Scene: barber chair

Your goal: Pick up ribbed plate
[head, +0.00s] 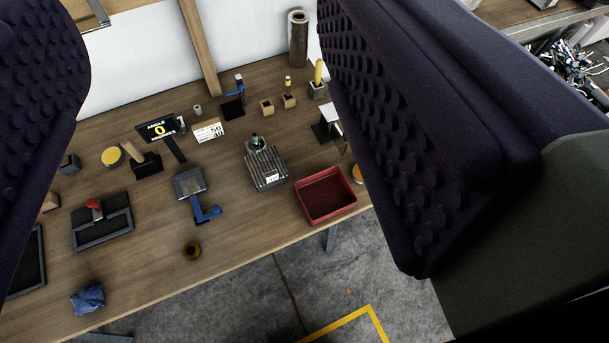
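A grey ribbed plate (267,170) lies on the wooden workbench, right of the middle of the bench. A small dark green knob-like piece (256,142) and a white label show on it. My gripper (222,150) is open, with its two dark, studded fingers wide apart at the left and right of the picture. Nothing is between the fingers close to the camera. The ribbed plate shows in the gap, farther off on the bench and nearer the right finger. The fingers do not appear to touch it.
The workbench (150,273) is crowded. A red tray (325,195) stands right of the plate, a grey-and-blue device (190,185) left of it, and small blocks behind. An angle display (160,130) stands farther left. Bare wood shows near the front edge; concrete floor lies below.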

